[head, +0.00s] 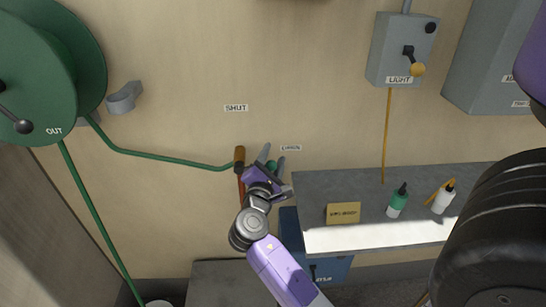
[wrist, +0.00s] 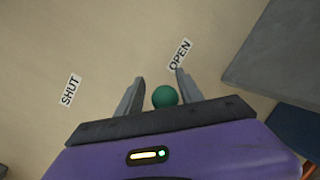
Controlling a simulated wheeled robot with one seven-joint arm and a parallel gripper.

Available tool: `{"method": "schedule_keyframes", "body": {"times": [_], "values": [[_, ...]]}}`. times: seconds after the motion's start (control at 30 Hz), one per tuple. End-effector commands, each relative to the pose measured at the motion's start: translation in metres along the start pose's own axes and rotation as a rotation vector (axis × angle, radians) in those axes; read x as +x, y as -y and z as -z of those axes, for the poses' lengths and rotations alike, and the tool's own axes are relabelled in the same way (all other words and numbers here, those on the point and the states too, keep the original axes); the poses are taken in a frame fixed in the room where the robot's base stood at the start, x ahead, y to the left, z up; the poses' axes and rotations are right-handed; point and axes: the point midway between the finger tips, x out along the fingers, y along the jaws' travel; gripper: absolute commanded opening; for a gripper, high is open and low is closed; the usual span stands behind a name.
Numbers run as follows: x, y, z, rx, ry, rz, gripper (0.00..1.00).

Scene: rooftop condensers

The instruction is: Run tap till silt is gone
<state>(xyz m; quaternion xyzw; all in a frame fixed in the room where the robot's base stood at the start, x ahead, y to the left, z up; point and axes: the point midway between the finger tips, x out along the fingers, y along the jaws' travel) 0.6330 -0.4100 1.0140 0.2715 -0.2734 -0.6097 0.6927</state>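A green ball-shaped knob (wrist: 165,96) shows between my fingers in the wrist view, with a gap visible on its left side. My gripper (wrist: 157,85) is open around it. In the head view my gripper (head: 272,158) is at the wall beside a brown fitting (head: 240,156), where the green hose (head: 170,159) ends. The knob's stem is hidden. A SHUT label (head: 236,108) is up and left of the gripper, and an OPEN label (head: 290,148) is just right of it. No flowing water is visible.
A green hose reel (head: 35,75) marked OUT is at left; its hose drops towards a white-rimmed container (head: 158,303), mostly cut off. A grey shelf (head: 400,180) at right holds a yellow block (head: 343,213) and two bottles. A LIGHT switch box (head: 402,50) hangs above.

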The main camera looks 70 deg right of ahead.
Motion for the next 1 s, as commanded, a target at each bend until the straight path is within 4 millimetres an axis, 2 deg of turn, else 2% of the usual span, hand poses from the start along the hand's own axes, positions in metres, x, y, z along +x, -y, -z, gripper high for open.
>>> {"method": "schedule_keyframes", "body": {"times": [0.37,0.47,0.8,1.0], "values": [[-0.003,-0.001,0.0,0.003,0.0,-0.002,0.5],[-0.013,-0.001,0.001,0.003,-0.002,-0.004,0.5],[-0.066,-0.001,0.001,0.002,-0.002,-0.004,0.5],[-0.078,-0.001,0.0,0.002,0.0,-0.002,0.5]]}}
